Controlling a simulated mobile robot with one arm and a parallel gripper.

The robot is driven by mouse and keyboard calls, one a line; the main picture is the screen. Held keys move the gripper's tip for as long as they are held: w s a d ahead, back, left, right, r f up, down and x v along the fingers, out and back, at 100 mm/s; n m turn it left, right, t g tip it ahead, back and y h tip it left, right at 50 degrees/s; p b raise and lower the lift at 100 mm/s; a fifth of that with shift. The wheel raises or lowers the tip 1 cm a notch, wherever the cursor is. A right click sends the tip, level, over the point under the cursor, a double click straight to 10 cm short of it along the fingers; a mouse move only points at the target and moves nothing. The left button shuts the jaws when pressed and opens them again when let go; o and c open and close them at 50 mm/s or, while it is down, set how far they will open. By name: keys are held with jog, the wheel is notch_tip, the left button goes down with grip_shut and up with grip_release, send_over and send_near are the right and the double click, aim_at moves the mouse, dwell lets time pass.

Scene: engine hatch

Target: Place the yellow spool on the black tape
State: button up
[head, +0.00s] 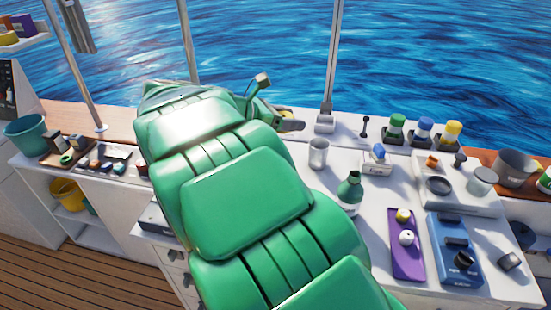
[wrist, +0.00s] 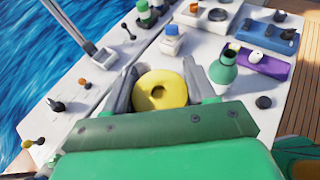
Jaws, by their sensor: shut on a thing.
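The yellow spool (wrist: 160,88) is a round disc with a small centre hole, held between the two grey fingers of my gripper (wrist: 158,84) in the wrist view. In the head view, my gripper (head: 291,124) is at the far side of the counter, with only a sliver of yellow showing behind my green arm. A flat dark round thing (head: 439,186), which looks like the black tape, lies on a pale raised panel at the right. It also shows in the wrist view (wrist: 217,14). A small black round thing (wrist: 263,102) sits right of my gripper; I cannot tell what it is.
A green bottle (head: 350,192) and a metal cup (head: 319,153) stand on the counter near my arm. A purple tray (head: 408,258) and a blue box (head: 455,255) lie at the front right. Several capped bottles (head: 424,130) line the back right. A metal post (head: 333,60) rises behind.

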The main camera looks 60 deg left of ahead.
notch_tip(320, 180, down, 8)
jog(key=shift+w+a+f, duration=1)
jog(key=shift+a+f, duration=0.6)
jog(key=shift+a, duration=0.4)
jog(key=shift+w+a+f, duration=1)
jog(key=shift+a+f, duration=0.6)
jog(key=shift+a, duration=0.45)
jog(key=shift+w+a+f, duration=1)
jog(key=shift+a+f, duration=0.6)
jog(key=shift+a, duration=0.4)
jog(key=shift+a+f, duration=0.1)
jog(key=shift+w+a+f, duration=0.1)
jog(key=shift+f, duration=1.55)
jog(key=shift+f, duration=0.15)
jog(key=o, duration=1)
jog(key=shift+o, duration=0.2)
